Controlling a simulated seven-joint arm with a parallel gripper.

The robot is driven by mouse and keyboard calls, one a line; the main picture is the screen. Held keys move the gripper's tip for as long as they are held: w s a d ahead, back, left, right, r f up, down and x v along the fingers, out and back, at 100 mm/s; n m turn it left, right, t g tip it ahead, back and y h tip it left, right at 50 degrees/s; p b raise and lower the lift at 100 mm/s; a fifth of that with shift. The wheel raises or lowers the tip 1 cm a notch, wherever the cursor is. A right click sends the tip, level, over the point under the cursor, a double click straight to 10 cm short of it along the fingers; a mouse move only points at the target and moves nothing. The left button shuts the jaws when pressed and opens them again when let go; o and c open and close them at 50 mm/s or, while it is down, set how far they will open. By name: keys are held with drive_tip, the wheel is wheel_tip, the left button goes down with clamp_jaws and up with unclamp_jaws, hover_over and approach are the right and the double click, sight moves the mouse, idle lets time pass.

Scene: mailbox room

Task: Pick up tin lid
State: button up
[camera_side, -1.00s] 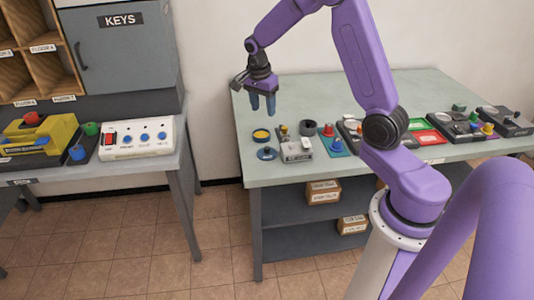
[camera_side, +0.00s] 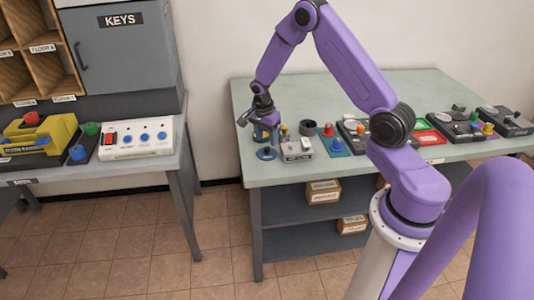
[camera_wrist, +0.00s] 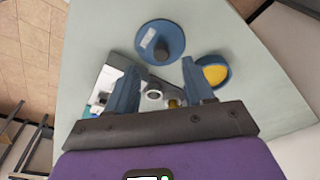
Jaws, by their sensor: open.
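The tin lid (camera_wrist: 175,33) is a flat blue disc with a dark knob, lying on the grey-green table. In the side view the lid (camera_side: 267,154) is near the table's front left edge. A round blue tin with a yellow inside (camera_wrist: 216,73) stands beside it. My gripper (camera_wrist: 158,72) is open and empty, its two blue fingers pointing down. In the side view my gripper (camera_side: 265,128) is low over the tin's spot, behind the lid, and largely covers the tin. The lid is beyond the fingertips in the wrist view, not between them.
A grey device with switches (camera_side: 297,149) is close to the right of the lid, and it partly shows under the fingers in the wrist view. A dark round piece (camera_side: 307,127) and a red-knobbed piece (camera_side: 328,130) stand further right. The table's left corner is bare.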

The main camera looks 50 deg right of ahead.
sight(267, 148)
drive_tip(key=shift+w+d+f, duration=0.1)
drive_tip(key=shift+f, duration=1.1)
drive_tip(key=shift+d+f, duration=0.1)
drive_tip(key=shift+f, duration=1.05)
clamp_jaws()
